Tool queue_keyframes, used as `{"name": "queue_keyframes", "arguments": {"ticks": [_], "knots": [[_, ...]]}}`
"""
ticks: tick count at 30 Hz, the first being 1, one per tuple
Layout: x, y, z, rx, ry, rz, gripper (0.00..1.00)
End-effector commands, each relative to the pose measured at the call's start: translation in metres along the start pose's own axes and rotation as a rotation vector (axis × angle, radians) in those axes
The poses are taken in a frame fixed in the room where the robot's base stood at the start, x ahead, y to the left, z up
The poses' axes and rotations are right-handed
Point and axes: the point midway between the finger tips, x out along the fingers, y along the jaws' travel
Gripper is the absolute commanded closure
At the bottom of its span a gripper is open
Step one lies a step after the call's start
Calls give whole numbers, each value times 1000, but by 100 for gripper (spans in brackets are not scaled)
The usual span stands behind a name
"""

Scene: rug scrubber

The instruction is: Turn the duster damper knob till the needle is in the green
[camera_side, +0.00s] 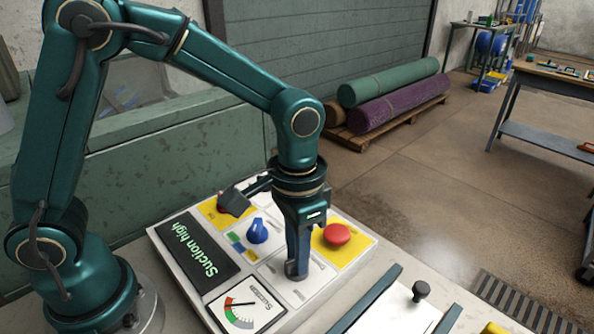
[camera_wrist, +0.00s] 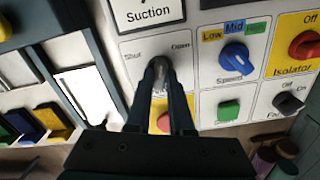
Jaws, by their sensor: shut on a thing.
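My gripper (camera_side: 297,272) points down at the control panel (camera_side: 172,240). In the wrist view my gripper (camera_wrist: 161,80) is shut on a grey damper knob (camera_wrist: 160,68) between the marks Shut and Open. The fingers hide the knob in the side view. The suction gauge (camera_side: 243,305) has a red, yellow and green arc; its needle appears to lie at the red part, clear of the green. Only the gauge's Suction label (camera_wrist: 148,12) shows in the wrist view.
A blue speed knob (camera_side: 257,231) and a red button (camera_side: 337,234) on yellow stand close to my gripper. The wrist view also shows a red isolator knob (camera_wrist: 305,45), a green switch (camera_wrist: 228,110) and a dark knob (camera_wrist: 287,103). A white tray (camera_side: 395,315) lies right of the panel.

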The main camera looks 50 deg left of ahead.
Motion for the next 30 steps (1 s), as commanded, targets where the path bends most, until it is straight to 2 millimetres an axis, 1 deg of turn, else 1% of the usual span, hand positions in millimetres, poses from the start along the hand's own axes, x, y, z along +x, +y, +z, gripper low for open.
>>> {"name": "queue_keyframes", "arguments": {"ticks": [9, 15, 21, 30], "knots": [[-1, 0, 0, -229, 0, -1, 100], [-1, 0, 0, -335, 0, 0, 100], [-1, 0, 0, -393, 0, 0, 100], [-1, 0, 0, -410, -1, 0, 100]]}}
